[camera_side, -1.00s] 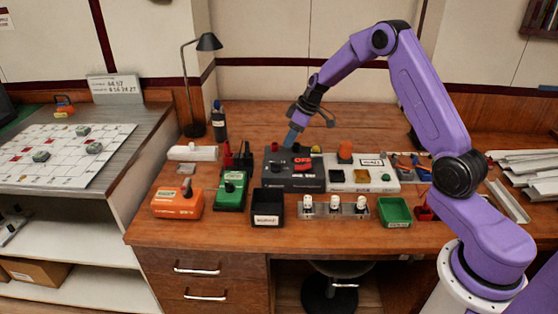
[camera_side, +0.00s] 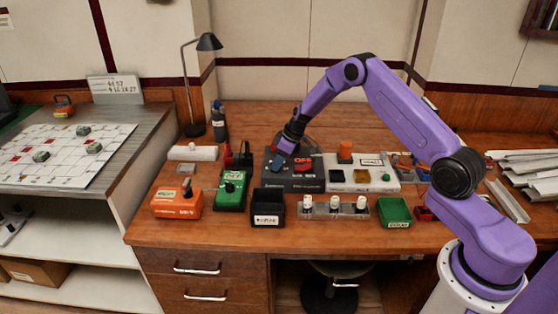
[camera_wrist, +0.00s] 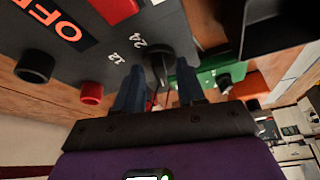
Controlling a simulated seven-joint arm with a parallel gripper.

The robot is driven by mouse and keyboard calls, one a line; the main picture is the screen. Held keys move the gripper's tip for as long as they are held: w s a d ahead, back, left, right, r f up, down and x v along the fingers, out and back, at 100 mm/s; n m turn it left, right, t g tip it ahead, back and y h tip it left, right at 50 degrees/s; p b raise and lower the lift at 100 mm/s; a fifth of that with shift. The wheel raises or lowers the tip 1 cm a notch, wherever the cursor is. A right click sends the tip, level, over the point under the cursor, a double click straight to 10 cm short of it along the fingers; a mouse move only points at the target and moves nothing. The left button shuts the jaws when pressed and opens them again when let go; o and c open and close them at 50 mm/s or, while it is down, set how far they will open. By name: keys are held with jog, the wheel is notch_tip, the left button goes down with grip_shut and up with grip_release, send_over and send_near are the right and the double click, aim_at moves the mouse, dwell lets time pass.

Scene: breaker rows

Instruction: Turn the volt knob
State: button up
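The volt knob (camera_wrist: 157,66) is a black knob on the grey power box (camera_side: 310,184), beside the printed marks 12 and 24 in the wrist view. In the side view my gripper covers it. My gripper (camera_wrist: 161,90) is open, with one blue fingertip on each side of the knob in the wrist view. I cannot tell whether the fingers touch it. In the side view my gripper (camera_side: 276,161) is down at the left part of the box's top.
A green device (camera_side: 232,188) stands left of the box, a black bin (camera_side: 268,205) in front and a white panel (camera_side: 362,180) to the right.

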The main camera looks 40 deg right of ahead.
grip_shut()
jog(key=shift+m, duration=0.3)
jog(key=m, duration=0.1)
jog(key=m+h, duration=0.1)
jog(key=m, duration=0.2)
jog(key=shift+a+t+h, duration=0.25)
jog(key=shift+t+h, duration=0.05)
jog(key=shift+t, duration=0.1)
jog(key=m+h, duration=0.1)
jog(key=m, duration=0.1)
jog(key=m+h, duration=0.1)
jog(key=m, duration=0.2)
jog(key=shift+a, duration=0.2)
jog(key=m, duration=0.2)
jog(key=m+g+h, duration=0.1)
jog(key=m, duration=0.1)
jog(key=shift+w+a+m+h, duration=0.1)
jog(key=shift+a+m+h, duration=0.1)
jog(key=shift+m+h, duration=0.15)
jog(key=m+g, duration=0.1)
jog(key=m, duration=0.1)
jog(key=m+g+h, duration=0.1)
jog(key=m, duration=0.2)
jog(key=shift+w+a+m, duration=0.1)
jog(key=shift+w+m, duration=0.05)
jog(key=shift+m, duration=0.1)
